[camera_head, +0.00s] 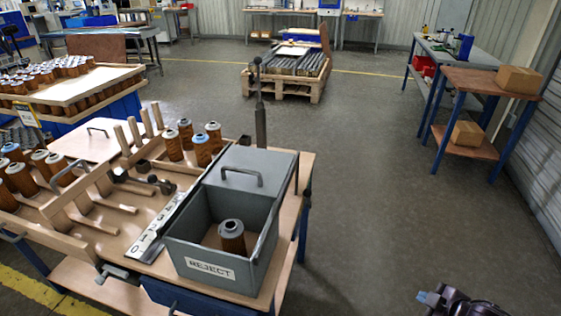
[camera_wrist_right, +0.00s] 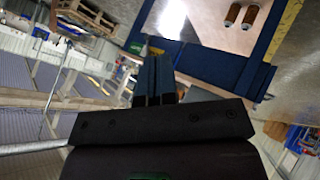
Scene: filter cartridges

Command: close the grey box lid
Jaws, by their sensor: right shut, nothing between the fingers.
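The grey box (camera_head: 222,262) with a REJECT label stands at the front right of the wooden workbench. Its grey lid (camera_head: 270,170) with a dark handle (camera_head: 241,174) is at the back of the box. The front opening is uncovered, and one brown filter cartridge (camera_head: 232,240) stands upright inside. My right gripper (camera_head: 428,298) is low at the bottom right, over the floor, well apart from the box. In the right wrist view its fingers (camera_wrist_right: 153,80) are together and empty. The box does not clearly show in that view. My left gripper is not in view.
Left of the box, a ruler-like strip (camera_head: 157,238), wooden racks and several cartridges (camera_head: 186,134) crowd the bench. A dark upright post (camera_head: 260,110) stands behind the lid. A side table with cardboard boxes (camera_head: 519,79) is at the right. The floor right of the bench is clear.

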